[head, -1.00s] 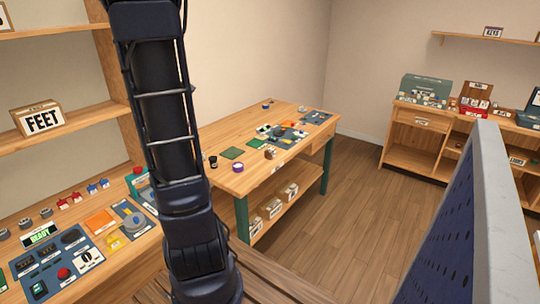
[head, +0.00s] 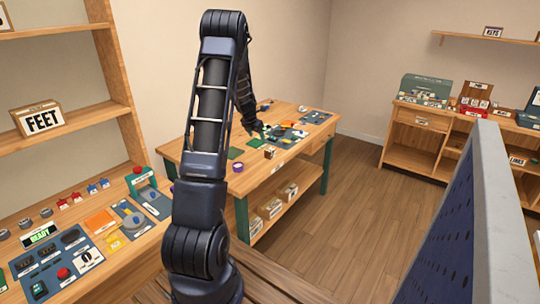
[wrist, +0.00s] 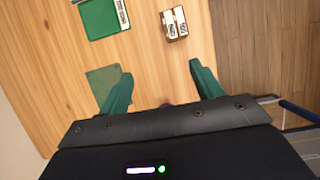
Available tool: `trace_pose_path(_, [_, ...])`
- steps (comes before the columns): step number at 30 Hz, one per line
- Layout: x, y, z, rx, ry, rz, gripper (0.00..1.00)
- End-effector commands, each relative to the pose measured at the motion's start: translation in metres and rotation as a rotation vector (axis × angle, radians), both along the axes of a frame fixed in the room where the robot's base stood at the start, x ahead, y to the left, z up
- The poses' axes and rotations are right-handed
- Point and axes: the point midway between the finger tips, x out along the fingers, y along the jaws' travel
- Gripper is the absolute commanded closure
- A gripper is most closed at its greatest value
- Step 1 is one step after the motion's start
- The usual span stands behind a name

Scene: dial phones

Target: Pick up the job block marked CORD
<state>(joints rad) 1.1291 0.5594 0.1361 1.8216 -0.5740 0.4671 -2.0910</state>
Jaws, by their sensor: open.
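A small brown block with white labels (wrist: 174,23) lies on the wooden table in the wrist view, ahead of my gripper and slightly right. Its lettering is too small to read, so I cannot tell whether it is the CORD block. A matching small block shows near the table's front edge in the head view (head: 270,152). In the head view my gripper (head: 258,129) is over the table, small and partly lost among the items there.
A green board with labels (wrist: 98,20) and a dark green square (wrist: 103,88) lie left of the block. A purple roll (head: 237,168) stands near the table edge. The table's right edge (wrist: 214,60) drops to the floor. A grey-blue panel (head: 460,230) stands at right.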

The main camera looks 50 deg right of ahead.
Motion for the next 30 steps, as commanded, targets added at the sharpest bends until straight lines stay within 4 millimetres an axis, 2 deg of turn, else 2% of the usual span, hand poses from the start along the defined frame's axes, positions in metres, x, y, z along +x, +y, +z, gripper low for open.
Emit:
trace_pose_path(1, [-0.009, -0.011, -0.012, 0.004, 0.012, 0.016, 0.35])
trace_pose_path(3, [-0.017, -0.022, -0.022, 0.005, 0.027, 0.042, 0.35])
trace_pose_path(7, [-0.025, -0.032, -0.033, 0.004, 0.040, 0.069, 0.35])
trace_pose_path(13, [-0.026, -0.038, -0.046, 0.005, 0.043, 0.074, 0.35])
trace_pose_path(21, [-0.026, -0.052, -0.079, 0.005, 0.043, 0.073, 0.35])
trace_pose_path(30, [-0.027, -0.062, -0.095, 0.005, 0.042, 0.073, 0.35])
